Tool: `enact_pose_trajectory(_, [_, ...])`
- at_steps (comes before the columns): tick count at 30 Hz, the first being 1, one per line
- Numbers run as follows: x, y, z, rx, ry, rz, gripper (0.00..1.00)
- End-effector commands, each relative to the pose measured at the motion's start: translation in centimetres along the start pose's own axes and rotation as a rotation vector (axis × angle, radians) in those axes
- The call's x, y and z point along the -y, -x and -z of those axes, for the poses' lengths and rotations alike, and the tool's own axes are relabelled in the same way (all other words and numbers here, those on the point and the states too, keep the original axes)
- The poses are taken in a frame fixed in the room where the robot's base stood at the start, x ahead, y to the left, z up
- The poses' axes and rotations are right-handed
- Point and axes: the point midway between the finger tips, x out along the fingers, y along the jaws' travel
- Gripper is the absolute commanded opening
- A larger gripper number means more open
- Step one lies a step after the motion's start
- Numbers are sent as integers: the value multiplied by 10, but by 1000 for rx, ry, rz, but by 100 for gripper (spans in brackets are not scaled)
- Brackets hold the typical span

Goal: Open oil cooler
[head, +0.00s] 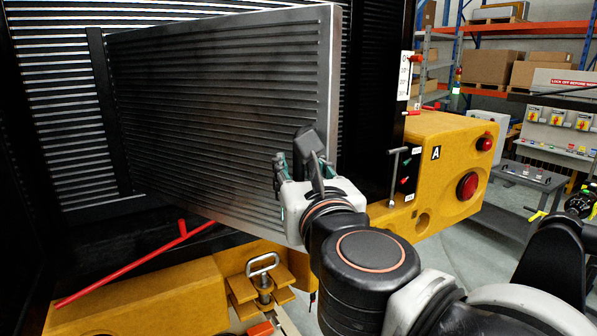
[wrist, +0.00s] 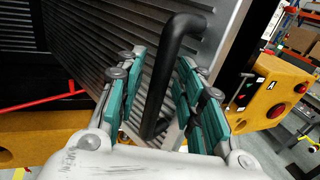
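The oil cooler (head: 215,90) is a large grey panel with horizontal fins. It stands swung out at an angle from the dark louvred housing behind it. It also fills the upper middle of the wrist view (wrist: 95,35). A bent black bar handle (wrist: 158,85) is on its near edge side. My gripper (head: 297,160) is at the panel's right edge, by the handle. In the wrist view its green-padded fingers (wrist: 160,75) are spread on either side of the handle, with a visible gap on the left. The handle is partly hidden by the fingers in the head view.
A red lever (head: 140,262) slants below the panel. A yellow block with a metal loop handle (head: 263,264) sits at lower middle. A yellow housing with red lamps (head: 440,160) stands close right of the panel. Shelving with boxes (head: 490,67) and a grey bench lie farther right.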

Motion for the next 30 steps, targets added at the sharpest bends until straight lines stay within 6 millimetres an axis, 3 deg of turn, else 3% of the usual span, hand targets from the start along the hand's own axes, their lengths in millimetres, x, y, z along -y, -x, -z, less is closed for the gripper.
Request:
enact_pose_trajectory(8, [-1,7,0,0,0,-3,34])
enact_pose_trajectory(21, [-2,60,0,0,0,-4,34])
enact_pose_trajectory(30, [-1,74,0,-1,1,-1,34])
